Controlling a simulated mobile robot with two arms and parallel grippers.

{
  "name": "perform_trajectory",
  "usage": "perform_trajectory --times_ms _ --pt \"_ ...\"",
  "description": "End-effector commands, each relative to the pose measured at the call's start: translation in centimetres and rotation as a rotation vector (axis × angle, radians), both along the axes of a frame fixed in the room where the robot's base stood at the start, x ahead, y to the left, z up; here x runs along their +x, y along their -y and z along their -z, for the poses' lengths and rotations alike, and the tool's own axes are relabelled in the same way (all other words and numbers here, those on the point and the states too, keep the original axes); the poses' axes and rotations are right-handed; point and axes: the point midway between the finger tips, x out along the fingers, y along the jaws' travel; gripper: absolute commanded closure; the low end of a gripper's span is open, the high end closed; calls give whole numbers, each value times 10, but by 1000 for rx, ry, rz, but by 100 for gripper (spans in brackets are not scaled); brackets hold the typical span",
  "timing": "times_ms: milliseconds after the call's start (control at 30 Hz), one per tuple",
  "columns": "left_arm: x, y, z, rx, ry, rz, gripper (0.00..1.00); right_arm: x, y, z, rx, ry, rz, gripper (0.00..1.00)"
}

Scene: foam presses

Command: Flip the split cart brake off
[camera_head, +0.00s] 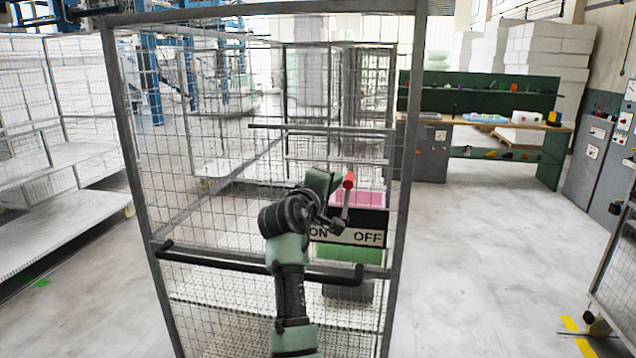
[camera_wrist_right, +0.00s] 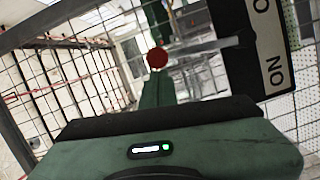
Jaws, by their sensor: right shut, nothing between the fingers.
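The brake is a black and white plate (camera_head: 347,237) on the mesh cart (camera_head: 404,110), with ON at its left and OFF at its right. Its grey lever with a red knob (camera_head: 348,181) stands nearly upright between the two words. My right gripper (camera_head: 334,217) is shut and empty, close to the lever on the ON side; I cannot tell whether it touches. It partly covers ON. In the right wrist view the red knob (camera_wrist_right: 157,58) is ahead of the gripper body, and the plate (camera_wrist_right: 262,45) with ON is at the right. My left gripper is not in view.
A black handle bar (camera_head: 215,258) crosses the cart below the brake. Pink and green blocks (camera_head: 362,199) show behind the mesh. A green workbench (camera_head: 480,123) stands at the back right. Another cart (camera_head: 612,280) is at the right edge. The floor between is clear.

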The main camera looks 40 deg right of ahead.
Motion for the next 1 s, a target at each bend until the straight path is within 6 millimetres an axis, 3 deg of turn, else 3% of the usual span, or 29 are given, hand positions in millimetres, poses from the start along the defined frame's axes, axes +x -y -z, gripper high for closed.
perform_trajectory --times_ms 400,1000 --pt "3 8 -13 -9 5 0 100 -34 29 1 211 246 1 100" --pt "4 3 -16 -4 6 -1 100 -48 41 9 305 349 2 100"
